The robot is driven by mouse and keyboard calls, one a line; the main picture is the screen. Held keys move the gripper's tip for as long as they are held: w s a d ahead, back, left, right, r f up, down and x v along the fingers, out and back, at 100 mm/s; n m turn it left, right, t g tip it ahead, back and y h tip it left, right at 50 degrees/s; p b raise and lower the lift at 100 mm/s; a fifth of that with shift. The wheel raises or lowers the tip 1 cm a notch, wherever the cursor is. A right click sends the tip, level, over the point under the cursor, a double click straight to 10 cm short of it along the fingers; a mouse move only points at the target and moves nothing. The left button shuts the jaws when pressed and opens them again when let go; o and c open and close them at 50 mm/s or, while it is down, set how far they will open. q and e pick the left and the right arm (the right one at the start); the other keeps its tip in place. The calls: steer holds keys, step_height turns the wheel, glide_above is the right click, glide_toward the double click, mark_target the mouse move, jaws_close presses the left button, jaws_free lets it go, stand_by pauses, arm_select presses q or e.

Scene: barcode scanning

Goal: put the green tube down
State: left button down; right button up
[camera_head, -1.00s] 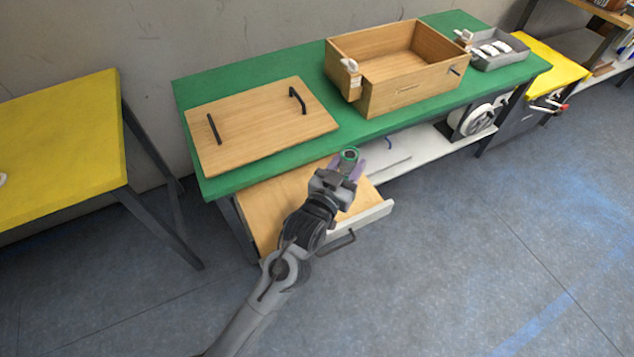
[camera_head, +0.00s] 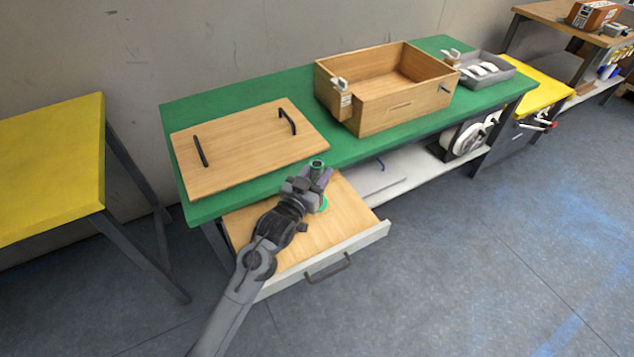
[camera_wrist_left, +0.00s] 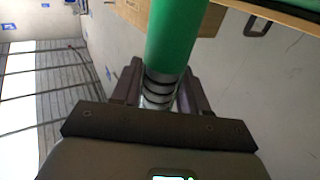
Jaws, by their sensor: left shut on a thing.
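My left gripper (camera_head: 312,181) is shut on the green tube (camera_head: 316,163), whose round open top sticks up past the fingers. In the left wrist view, the gripper (camera_wrist_left: 159,94) closes around the tube's dark-ringed grey end, and the green body (camera_wrist_left: 176,38) extends away from it. The gripper is over the open wooden drawer (camera_head: 351,218) in front of the green table. A green patch (camera_head: 323,204) shows just below the gripper against the drawer; I cannot tell whether it is part of the tube. My right gripper is not in view.
The green table (camera_head: 235,90) holds a wooden lid with two black handles (camera_head: 235,155), an open wooden box (camera_head: 390,112) and a grey tray (camera_head: 507,72). A white shelf (camera_head: 415,178) lies below. A yellow table (camera_head: 50,160) stands left.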

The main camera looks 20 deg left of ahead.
arm_select(q)
step_height(320, 180, down, 2)
steer(key=shift+f+b, duration=0.25)
steer(key=shift+b, duration=0.25)
steer(key=shift+f, duration=0.1)
steer(key=c, duration=0.6)
jaws_free()
steer(key=shift+f, duration=0.1)
